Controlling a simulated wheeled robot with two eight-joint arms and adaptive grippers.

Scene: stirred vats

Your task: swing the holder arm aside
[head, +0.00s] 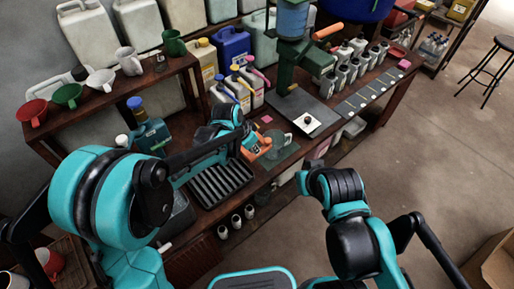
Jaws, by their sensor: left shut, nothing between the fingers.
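A green stand (287,78) carries a blue cylinder (292,20) at the back of the bench. A green block (318,62) juts from it to the right, and an orange bar like a handle (327,31) sticks out above. I cannot tell for sure which part is the holder arm. My left gripper (262,146) is low over the bench front, well short of the stand, with orange fingers shut and empty. It is beside a translucent green jug (283,146); I cannot tell whether they touch.
A black ribbed tray (220,182) lies below my left wrist. A pale plate with a black knob (308,121) lies before the stand. Several grey bottles (345,68) stand to its right, and several coloured jugs (240,88) to its left.

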